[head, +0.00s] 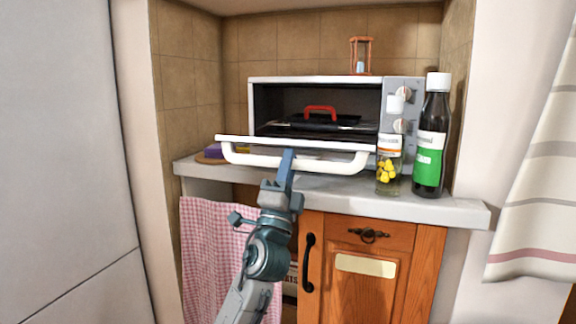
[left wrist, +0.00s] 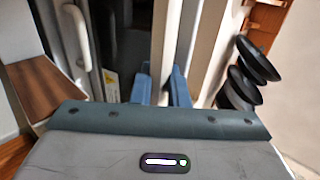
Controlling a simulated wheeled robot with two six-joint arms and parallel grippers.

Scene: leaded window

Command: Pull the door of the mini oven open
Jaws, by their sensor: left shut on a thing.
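The white mini oven (head: 315,79) stands on the counter in the tiled niche. Its door (head: 300,143) is swung down at the front, and the dark inside shows. A white bar handle (head: 340,164) runs along the door's front. My left gripper (head: 287,158) is shut on this handle near its middle. In the left wrist view the two blue fingers of my left gripper (left wrist: 161,88) sit on either side of a pale bar. The part of the handle between the fingers is hidden in the head view. My right gripper is not in view.
A jar with yellow contents (head: 388,165) and a dark bottle (head: 430,145) stand right of the door. An hourglass (head: 361,55) stands on the oven. A red-handled item (head: 320,111) is inside. A purple and yellow item (head: 213,152) lies left. The grey counter (head: 440,208) has a bare front edge.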

